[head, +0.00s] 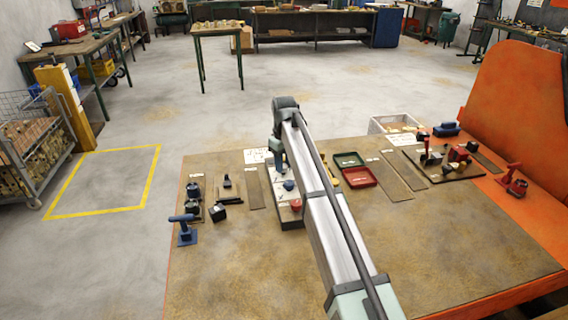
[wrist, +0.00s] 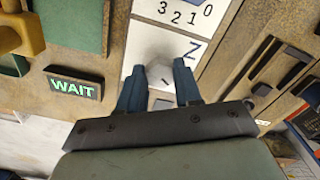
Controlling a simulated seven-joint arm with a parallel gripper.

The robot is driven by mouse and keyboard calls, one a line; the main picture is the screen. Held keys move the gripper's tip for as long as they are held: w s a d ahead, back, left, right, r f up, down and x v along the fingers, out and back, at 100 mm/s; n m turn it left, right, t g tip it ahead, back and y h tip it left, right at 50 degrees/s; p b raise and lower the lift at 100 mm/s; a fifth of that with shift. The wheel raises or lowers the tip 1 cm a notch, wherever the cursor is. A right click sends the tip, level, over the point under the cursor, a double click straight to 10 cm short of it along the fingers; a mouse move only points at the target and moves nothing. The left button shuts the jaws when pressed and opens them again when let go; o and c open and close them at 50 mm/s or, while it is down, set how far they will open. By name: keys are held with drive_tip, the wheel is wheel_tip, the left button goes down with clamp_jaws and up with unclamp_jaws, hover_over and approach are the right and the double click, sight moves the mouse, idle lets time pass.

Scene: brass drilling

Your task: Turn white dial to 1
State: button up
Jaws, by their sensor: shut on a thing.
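The white dial (wrist: 160,74) sits on a white panel (wrist: 146,30) in the wrist view, with a short dark mark on its face. My gripper (wrist: 160,88) has its two blue fingers on either side of the dial and is shut on it. The digits 3, 2, 1, 0 (wrist: 185,13) are printed above, and a letter like Z or N (wrist: 192,49) is beside the dial. I cannot tell which number the dial points at. In the head view my arm hides the dial and most of the gripper.
A lit WAIT sign (wrist: 73,87) is near the panel. In the head view, a blue knob (head: 289,185) and a red button (head: 296,204) are near my arm. Green (head: 349,159) and red (head: 359,177) trays lie to the right. The table's front (head: 240,270) is clear.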

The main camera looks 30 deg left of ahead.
drive_tip(key=shift+m, duration=2.7)
drive_tip(key=o, duration=1)
drive_tip(key=shift+o, duration=0.2)
drive_tip(key=shift+r, duration=0.1)
wheel_tip(320, 180, up, 14)
drive_tip(key=shift+f, duration=0.2)
